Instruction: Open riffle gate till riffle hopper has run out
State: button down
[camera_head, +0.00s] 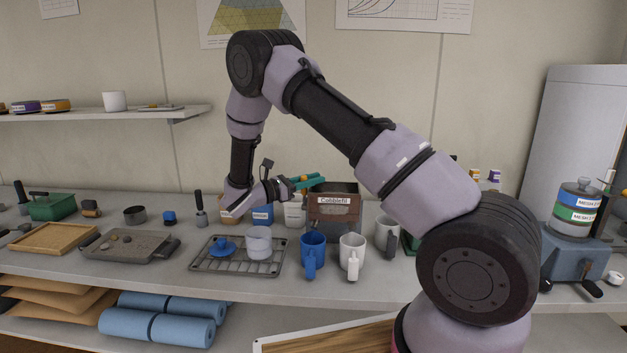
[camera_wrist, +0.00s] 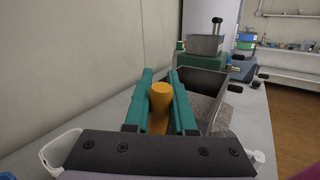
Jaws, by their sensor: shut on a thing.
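The riffle hopper (camera_head: 334,203) is a brown open-topped box with a white label, standing on the bench right of my gripper (camera_head: 308,181). In the wrist view the hopper (camera_wrist: 212,82) is at the right, with grey speckled material (camera_wrist: 200,108) visible in it. My gripper's teal fingers (camera_wrist: 161,75) are on both sides of an upright orange handle (camera_wrist: 160,98), shut on it. The handle is beside the hopper. I take it for the riffle gate's handle. The gate plate itself is hidden, and I cannot tell how far it is open.
A blue mug (camera_head: 313,248) and white mugs (camera_head: 352,250) stand in front of the hopper. A wire rack (camera_head: 215,266) with a white cup (camera_head: 258,241) is at the left. A blue-grey machine (camera_head: 575,252) stands at the far right. The wall is close behind.

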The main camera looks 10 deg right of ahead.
jog(key=c, duration=0.8)
grip_release()
jog(key=shift+o, duration=0.2)
jog(key=v, duration=1.1)
jog(key=shift+f, duration=0.1)
